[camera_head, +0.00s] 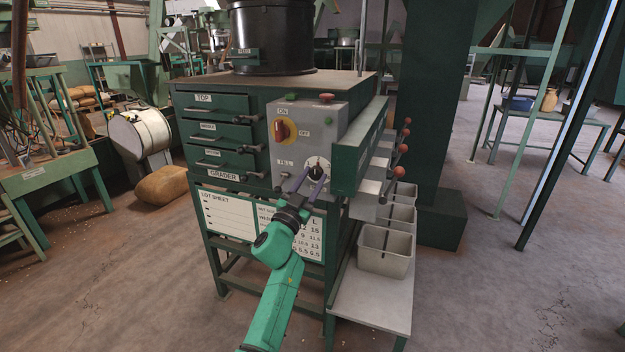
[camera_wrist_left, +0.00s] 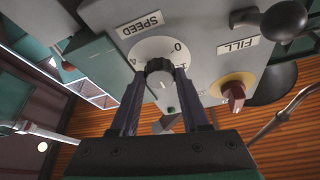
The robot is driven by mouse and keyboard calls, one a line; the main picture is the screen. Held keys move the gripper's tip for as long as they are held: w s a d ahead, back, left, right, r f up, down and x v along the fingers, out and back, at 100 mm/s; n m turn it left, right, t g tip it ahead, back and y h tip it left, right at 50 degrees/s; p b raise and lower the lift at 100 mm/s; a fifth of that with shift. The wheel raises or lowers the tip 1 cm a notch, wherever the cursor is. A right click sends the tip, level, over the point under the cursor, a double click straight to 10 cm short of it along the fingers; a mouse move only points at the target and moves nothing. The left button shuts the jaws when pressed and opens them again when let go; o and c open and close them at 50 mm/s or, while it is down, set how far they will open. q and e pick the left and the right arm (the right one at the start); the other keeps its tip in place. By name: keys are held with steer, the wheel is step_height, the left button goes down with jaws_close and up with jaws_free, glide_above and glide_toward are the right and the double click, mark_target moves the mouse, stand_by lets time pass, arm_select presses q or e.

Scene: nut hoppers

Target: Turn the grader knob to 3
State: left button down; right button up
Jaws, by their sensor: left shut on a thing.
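The grader knob (camera_head: 316,170) is a dark round knob on a white dial low on the right of the grey control box (camera_head: 296,150). In the left wrist view the knob (camera_wrist_left: 159,67) sits on the dial plate (camera_wrist_left: 145,50), marked 0 and 4 under the word SPEED. My left gripper (camera_head: 307,181) reaches up to it from below. In the left wrist view its two fingers (camera_wrist_left: 159,80) stand one on each side of the knob and are shut on it. The number the knob points at cannot be read. My right gripper is not in view.
A red ON/OFF switch (camera_head: 282,131) and a FILL lever (camera_head: 284,174) are on the same panel. Several levers with red balls (camera_head: 402,147) and grey bins (camera_head: 386,250) line the machine's right side. The concrete floor (camera_head: 480,290) at right is clear.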

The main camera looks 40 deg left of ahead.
arm_select(q)
steer(key=shift+m+h, duration=0.4)
steer(key=shift+m, duration=0.1)
steer(key=m+h+p, duration=0.1)
steer(key=m, duration=0.2)
steer(key=m+h+p, duration=0.2)
steer(key=m, duration=0.2)
steer(key=shift+a+r+m+g, duration=0.2)
steer(key=shift+m+g, duration=0.1)
steer(key=shift+g, duration=0.1)
steer(key=m+g+h+p, duration=0.1)
steer(key=m, duration=0.2)
steer(key=m+p, duration=0.2)
steer(key=m, duration=0.1)
steer(key=shift+s+g+h, duration=0.1)
steer(key=shift+g+h, duration=0.3)
steer(key=shift+c, duration=1.9)
jaws_free()
steer(key=s+f+b, duration=0.1)
steer(key=s, duration=1.3)
steer(key=shift+s+a+f, duration=0.2)
steer(key=shift+a+f, duration=0.05)
steer(key=shift+a, duration=0.1)
